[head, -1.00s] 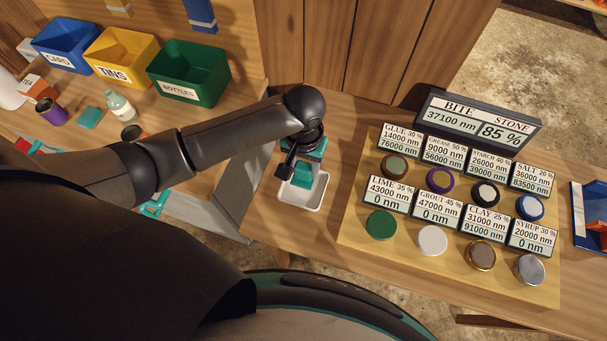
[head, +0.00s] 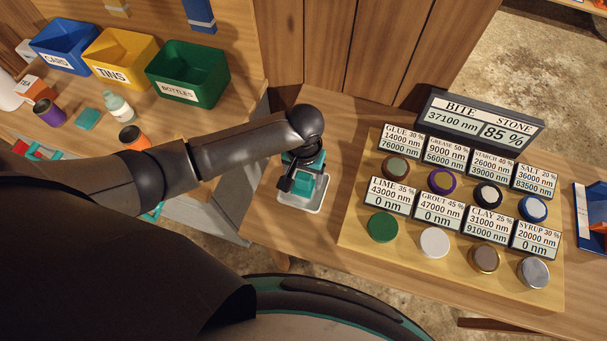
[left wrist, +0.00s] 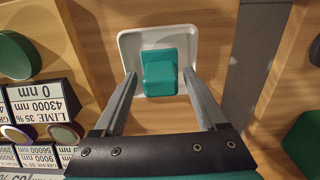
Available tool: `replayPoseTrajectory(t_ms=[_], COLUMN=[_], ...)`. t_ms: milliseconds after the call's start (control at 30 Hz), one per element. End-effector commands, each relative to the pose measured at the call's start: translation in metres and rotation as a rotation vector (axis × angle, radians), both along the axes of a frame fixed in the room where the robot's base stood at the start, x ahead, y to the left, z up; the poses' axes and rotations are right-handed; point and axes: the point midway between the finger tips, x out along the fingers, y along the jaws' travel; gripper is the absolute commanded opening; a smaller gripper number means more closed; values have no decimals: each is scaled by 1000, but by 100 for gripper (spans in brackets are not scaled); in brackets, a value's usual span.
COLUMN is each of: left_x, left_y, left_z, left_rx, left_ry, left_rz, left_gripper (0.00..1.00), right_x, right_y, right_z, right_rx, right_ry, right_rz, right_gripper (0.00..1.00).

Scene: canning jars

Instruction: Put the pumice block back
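A teal block (left wrist: 160,73), which I take for the pumice block, sits in a shallow white tray (left wrist: 126,46) on the wooden bench. My left gripper (left wrist: 160,78) is over the tray with a finger on each side of the block. The fingers look apart, with a gap to the block on both sides. In the head view my left gripper (head: 294,186) partly covers the block (head: 304,190) and the tray (head: 316,207). My right gripper is not in view.
A board (head: 352,232) with several coloured jar lids and number signs stands right of the tray, under a dark display (head: 480,122). Blue, yellow and green bins (head: 187,72) stand at the back left. Another teal block (head: 87,119) lies near a bottle (head: 119,106).

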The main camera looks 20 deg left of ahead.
Motion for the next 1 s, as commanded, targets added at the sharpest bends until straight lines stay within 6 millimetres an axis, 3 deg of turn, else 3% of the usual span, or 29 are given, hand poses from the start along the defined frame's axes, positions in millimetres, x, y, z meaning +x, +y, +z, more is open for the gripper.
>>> replayPoseTrajectory(t_ms=[367, 467, 800, 1000], left_x=[0, 1, 1, 0], left_y=[0, 0, 0, 0], left_z=[5, 19, 92, 118], left_rx=[1, -2, -2, -1], left_ry=[-1, -2, -3, -1], left_rz=[-1, 1, 1, 0], left_gripper=[80, 80, 80, 80], right_x=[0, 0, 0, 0], right_y=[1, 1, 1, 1], right_z=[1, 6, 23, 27], right_rx=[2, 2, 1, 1], right_ry=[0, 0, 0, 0], right_rz=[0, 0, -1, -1], right_gripper=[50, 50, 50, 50])
